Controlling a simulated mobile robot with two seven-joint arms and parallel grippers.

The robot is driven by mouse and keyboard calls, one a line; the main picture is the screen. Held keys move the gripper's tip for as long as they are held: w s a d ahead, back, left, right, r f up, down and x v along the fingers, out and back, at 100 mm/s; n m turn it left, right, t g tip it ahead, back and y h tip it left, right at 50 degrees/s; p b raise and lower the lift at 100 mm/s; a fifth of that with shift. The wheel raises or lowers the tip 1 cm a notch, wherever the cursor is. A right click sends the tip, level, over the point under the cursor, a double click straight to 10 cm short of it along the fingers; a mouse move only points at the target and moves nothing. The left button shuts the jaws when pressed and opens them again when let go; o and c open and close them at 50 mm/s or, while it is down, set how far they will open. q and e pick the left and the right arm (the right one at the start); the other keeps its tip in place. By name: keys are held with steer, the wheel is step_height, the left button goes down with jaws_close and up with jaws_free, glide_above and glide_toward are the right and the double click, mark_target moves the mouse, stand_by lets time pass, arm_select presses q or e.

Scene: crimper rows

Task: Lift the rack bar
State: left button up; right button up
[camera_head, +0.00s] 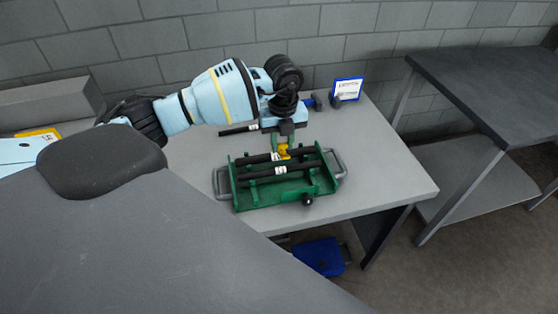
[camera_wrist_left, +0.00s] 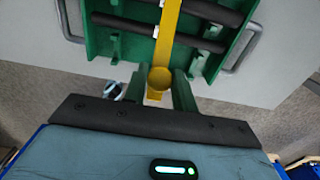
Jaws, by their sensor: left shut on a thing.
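The green rack (camera_head: 243,196) appears to rest on the grey table, with a grey handle at each end. Dark rods (camera_head: 258,180) with white labels lie across it. The rack bar, a yellow bar (camera_head: 284,152), stands out at its middle; in the left wrist view the yellow bar (camera_wrist_left: 168,38) runs over the rack (camera_wrist_left: 98,42) to a round end. My left gripper (camera_head: 284,142) comes down from behind and above, its green fingers shut around the yellow bar; they also show in the wrist view (camera_wrist_left: 157,92). My right gripper is not in view.
Another dark rod (camera_head: 236,131) lies behind the rack. The table (camera_head: 390,185) is clear to the right. A blue box (camera_head: 322,257) sits below, and a dark table (camera_head: 490,85) stands right.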

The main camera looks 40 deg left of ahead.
arm_select(q)
steer(key=shift+r, duration=0.15)
steer(key=shift+w+a+r, duration=1)
steer(key=shift+w+a, duration=0.1)
steer(key=shift+a, duration=0.2)
steer(key=shift+w+a+r+b, duration=0.35)
steer(key=shift+w+a+r, duration=0.55)
steer(key=shift+w+a, duration=0.2)
steer(key=shift+w+a+r, duration=0.45)
steer(key=shift+a+r, duration=0.15)
steer(key=shift+c, duration=0.2)
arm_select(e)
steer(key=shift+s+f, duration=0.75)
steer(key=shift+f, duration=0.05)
arm_select(q)
steer(key=shift+a, duration=0.1)
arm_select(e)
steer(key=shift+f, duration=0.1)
